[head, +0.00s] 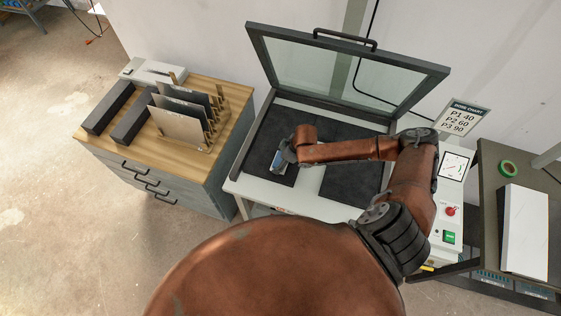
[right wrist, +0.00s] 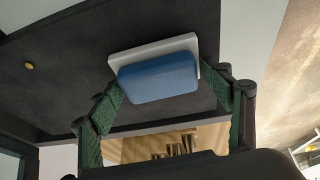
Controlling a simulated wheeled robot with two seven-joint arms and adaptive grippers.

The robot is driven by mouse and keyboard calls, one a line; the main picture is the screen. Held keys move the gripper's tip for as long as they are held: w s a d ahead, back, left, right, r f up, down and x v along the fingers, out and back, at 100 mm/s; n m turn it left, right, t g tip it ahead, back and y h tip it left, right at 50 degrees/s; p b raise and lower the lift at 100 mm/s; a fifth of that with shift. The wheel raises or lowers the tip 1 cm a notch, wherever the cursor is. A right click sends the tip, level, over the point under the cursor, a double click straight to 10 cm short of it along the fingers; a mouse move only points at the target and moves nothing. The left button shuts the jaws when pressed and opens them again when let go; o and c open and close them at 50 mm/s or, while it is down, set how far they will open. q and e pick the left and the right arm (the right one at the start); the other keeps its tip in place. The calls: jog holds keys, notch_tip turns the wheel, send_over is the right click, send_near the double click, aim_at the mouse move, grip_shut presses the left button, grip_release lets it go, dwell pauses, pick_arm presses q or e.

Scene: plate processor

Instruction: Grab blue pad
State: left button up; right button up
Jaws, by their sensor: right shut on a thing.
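The blue pad (right wrist: 158,80) is a rounded blue block on a pale grey backing. It sits between the green-lined fingers of my right gripper (right wrist: 172,100), which is shut on it. In the head view the right gripper (head: 283,160) is over the left dark panel (head: 262,135) inside the open plate processor (head: 245,172), and a small part of the blue pad (head: 275,168) shows beside it. I cannot tell whether the pad touches the panel. My left gripper is out of view.
The processor's glass lid (head: 345,75) stands open behind my right arm. A wooden-topped cabinet (head: 225,135) at left holds upright plates (head: 180,120) in a rack and two dark blocks (head: 108,107).

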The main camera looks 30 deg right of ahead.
jog(key=c, duration=0.5)
jog(key=shift+o, duration=0.2)
